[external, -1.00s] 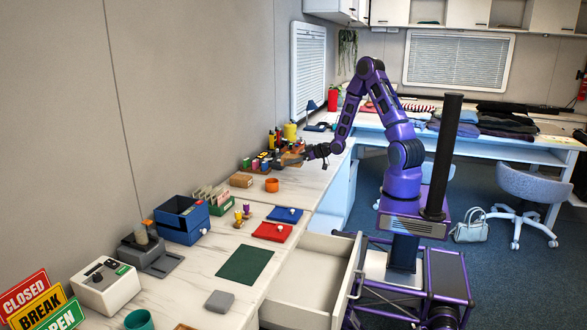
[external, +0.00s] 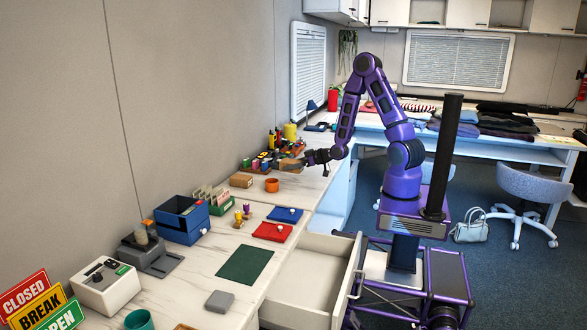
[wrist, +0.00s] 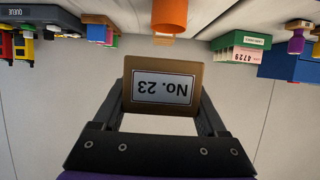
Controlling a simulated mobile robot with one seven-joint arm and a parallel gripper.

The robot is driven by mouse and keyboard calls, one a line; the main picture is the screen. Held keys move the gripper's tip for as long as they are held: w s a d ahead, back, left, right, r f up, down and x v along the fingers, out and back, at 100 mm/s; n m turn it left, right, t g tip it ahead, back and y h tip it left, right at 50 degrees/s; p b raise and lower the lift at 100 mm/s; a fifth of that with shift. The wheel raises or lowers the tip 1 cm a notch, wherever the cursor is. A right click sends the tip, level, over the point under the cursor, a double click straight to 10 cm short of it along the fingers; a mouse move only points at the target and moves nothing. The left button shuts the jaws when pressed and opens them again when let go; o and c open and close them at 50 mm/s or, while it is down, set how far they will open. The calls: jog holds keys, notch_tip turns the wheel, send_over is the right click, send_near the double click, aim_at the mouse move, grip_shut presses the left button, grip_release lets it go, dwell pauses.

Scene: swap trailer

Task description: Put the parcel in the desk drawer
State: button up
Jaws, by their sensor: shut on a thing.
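The parcel is a brown box (wrist: 193,70) with a white "No. 23" label, upside down in the wrist view. My gripper (wrist: 164,92) is shut on it, one finger on each side. In the external view my gripper (external: 307,161) is over the far part of the long desk, with the parcel (external: 290,164) at its tips. The small gap between parcel and desk top cannot be judged there. The desk drawer (external: 303,284) is pulled out at the near right of the desk. Its visible inside looks empty.
Another brown box (external: 241,180) and an orange cup (external: 272,185) stand near the parcel. A rack of colourful items (external: 262,160) is behind it. Red (external: 272,231) and blue (external: 285,214) pads and a green mat (external: 245,264) lie between there and the drawer.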

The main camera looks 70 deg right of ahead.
jog(key=d, duration=0.9)
jog(key=n+y, duration=0.1)
send_over(309, 179)
jog(key=shift+w+f, duration=0.15)
jog(key=shift+f, duration=0.25)
notch_tip(309, 179, down, 10)
jog(key=shift+r+b, duration=0.2)
jog(key=shift+b, duration=0.9)
jog(key=shift+f, duration=0.1)
jog(key=shift+f, duration=0.2)
jog(key=o, duration=1.4)
